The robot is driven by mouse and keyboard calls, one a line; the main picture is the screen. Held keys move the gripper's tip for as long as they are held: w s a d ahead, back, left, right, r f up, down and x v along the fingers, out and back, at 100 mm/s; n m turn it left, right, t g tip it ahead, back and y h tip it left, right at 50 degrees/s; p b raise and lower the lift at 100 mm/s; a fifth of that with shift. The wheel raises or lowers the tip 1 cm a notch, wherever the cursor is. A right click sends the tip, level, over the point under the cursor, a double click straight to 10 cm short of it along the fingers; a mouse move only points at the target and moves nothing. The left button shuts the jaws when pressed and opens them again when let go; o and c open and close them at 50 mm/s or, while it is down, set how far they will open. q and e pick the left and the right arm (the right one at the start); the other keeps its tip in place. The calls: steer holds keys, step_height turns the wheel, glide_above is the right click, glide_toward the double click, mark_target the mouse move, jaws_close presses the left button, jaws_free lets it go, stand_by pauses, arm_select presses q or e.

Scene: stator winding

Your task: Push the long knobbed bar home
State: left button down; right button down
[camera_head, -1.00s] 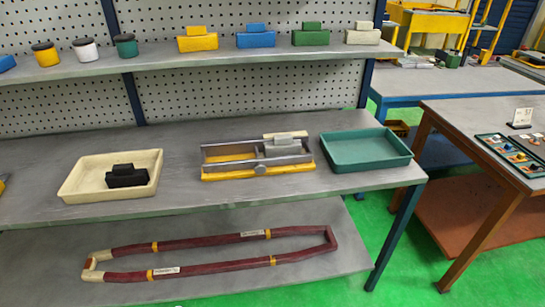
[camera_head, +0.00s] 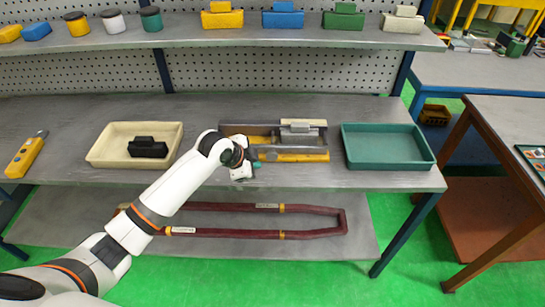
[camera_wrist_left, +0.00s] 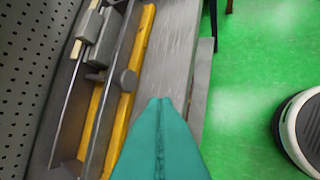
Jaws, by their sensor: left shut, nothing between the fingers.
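The long knobbed bar is a grey bar along the front side of the yellow-based fixture (camera_head: 300,157). Its round grey knob (camera_wrist_left: 128,80) shows in the left wrist view. In the head view my left arm covers the fixture's left front part. My left gripper (camera_head: 241,173) is at the fixture's front left, by the shelf's front edge. In the left wrist view its teal fingers (camera_wrist_left: 160,108) are together and empty. They appear beside the bar and the yellow base, apart from the knob; contact cannot be told. A light grey block (camera_head: 300,126) sits on the fixture. My right gripper is out of view.
A cream tray (camera_head: 98,157) with a black block stands left of the fixture, a green tray (camera_head: 390,165) right of it. A yellow tool (camera_head: 26,156) lies at far left. A dark red coil loop (camera_head: 315,235) lies on the lower shelf. A pegboard stands behind.

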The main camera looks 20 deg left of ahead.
mark_target(272, 152)
arm_select(q)
steer(key=p+x, duration=0.1)
steer(key=x, duration=0.9)
steer(key=shift+s, duration=0.1)
steer(key=shift+w+a+r+p, duration=0.1)
steer(key=shift+w+a+p, duration=0.1)
steer(key=shift+w, duration=0.35)
steer(key=shift+w+a+p, duration=0.15)
steer(key=shift+w+p, duration=0.05)
steer(key=shift+w, duration=0.35)
steer(key=shift+w+a, duration=0.3)
steer(key=shift+w, duration=0.55)
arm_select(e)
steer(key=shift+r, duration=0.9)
